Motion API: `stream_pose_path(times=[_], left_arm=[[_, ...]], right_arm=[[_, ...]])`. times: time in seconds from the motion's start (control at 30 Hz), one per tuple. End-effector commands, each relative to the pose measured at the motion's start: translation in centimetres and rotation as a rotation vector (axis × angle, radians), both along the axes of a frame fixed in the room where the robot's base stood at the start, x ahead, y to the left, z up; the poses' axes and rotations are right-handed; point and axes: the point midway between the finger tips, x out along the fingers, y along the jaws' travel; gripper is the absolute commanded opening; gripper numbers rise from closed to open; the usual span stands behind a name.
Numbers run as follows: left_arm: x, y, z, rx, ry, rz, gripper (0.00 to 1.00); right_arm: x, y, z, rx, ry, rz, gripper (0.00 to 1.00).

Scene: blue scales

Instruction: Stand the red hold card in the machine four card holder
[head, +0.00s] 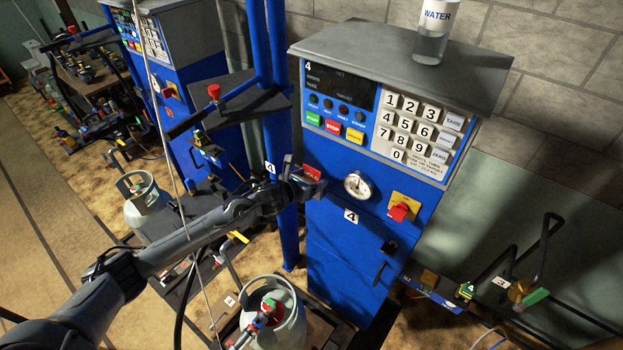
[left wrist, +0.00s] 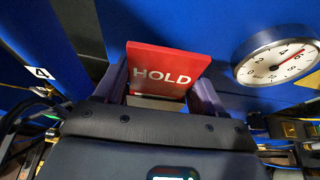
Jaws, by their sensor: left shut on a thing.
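The red hold card (head: 312,172) is upright in front of the blue front of machine four (head: 335,220), left of the round gauge. It also shows in the left wrist view (left wrist: 166,66) with the word HOLD facing the camera. My left gripper (head: 298,180) is shut on the card, with a finger at each side of it. A light strip lies under the card's lower edge in the left wrist view; I cannot tell whether it is the holder or whether the card sits in it. My right gripper is not in view.
A white gauge (head: 358,185) and a red knob (head: 398,212) on the machine front are right of the card. A blue post (head: 287,235) stands close left. A gas cylinder (head: 285,310) stands below. A water bottle (head: 435,32) is on the machine top.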

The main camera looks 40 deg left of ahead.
Motion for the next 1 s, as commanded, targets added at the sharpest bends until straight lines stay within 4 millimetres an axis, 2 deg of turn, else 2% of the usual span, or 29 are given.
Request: stream_pose_path(times=[0.47, 0.5, 0.7, 1.0], left_arm=[[0.01, 0.01, -0.37, 0.0, 0.0, 0.0, 0.4], [0.0, 0.01, -0.38, 0.0, 0.0, 0.0, 0.71], [0.0, 0.0, -0.39, 0.0, 0.0, 0.0, 0.99], [-0.09, 0.01, -0.41, 0.001, 0.001, 0.0, 0.99]], right_arm=[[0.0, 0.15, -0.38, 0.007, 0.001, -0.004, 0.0], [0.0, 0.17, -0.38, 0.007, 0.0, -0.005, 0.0], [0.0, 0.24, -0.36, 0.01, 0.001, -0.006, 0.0], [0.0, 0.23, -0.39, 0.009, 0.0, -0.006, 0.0]])
